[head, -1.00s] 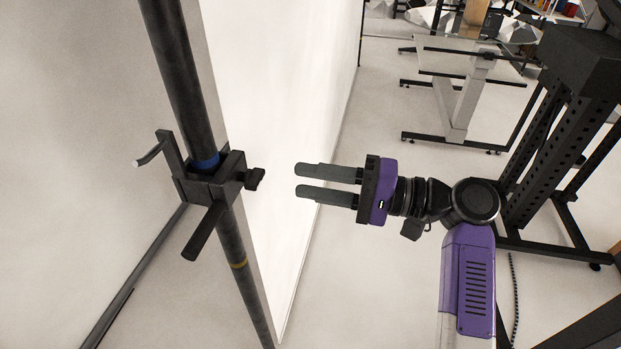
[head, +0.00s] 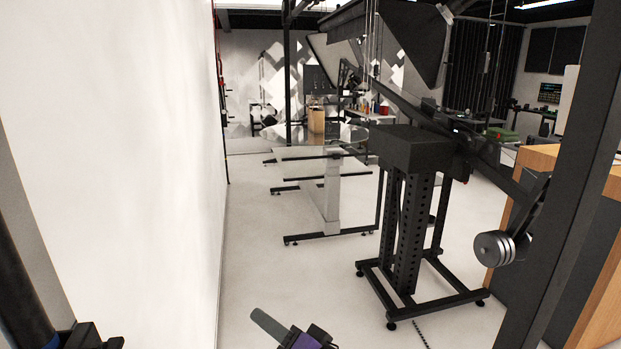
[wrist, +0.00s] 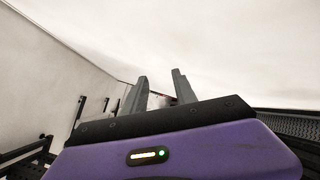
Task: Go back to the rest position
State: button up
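My gripper (wrist: 160,78) shows in the wrist view with its two grey fingers apart and nothing between them. Its purple body fills the bottom of that view. In the head view only one grey finger (head: 269,325) and a bit of the purple body show at the bottom edge; the rest of my arm is out of frame. The black pole (head: 22,285) with its clamp (head: 92,338) is cut off at the lower left, well apart from my gripper.
A white wall panel (head: 120,150) stands along the left. A dark post (head: 575,180) and wooden cabinet (head: 606,285) are at right. Floor between panel and stand is clear.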

jog(key=s+d+f+t+h, duration=0.3)
jog(key=s+d+f+h, duration=0.1)
jog(key=s+d, duration=0.4)
jog(key=s+d+f+t+h, duration=0.2)
jog(key=s+d+f+h, duration=0.3)
jog(key=d, duration=0.6)
jog(key=s+d+n+h+b, duration=0.1)
jog(key=s+d, duration=0.2)
jog(key=s, duration=0.7)
jog(key=s+d+g+h+b, duration=0.1)
jog(key=s+d, duration=0.1)
jog(key=s, duration=0.8)
jog(key=s+d+n+h, duration=0.1)
jog(key=s+d, duration=0.2)
jog(key=s, duration=0.8)
jog(key=shift+d+r+n+g+b, duration=0.15)
jog(key=shift+d+n+g+b, duration=0.15)
jog(key=shift+d+g+b, duration=0.1)
jog(key=shift+s+a, duration=0.1)
jog(key=shift+a, duration=0.1)
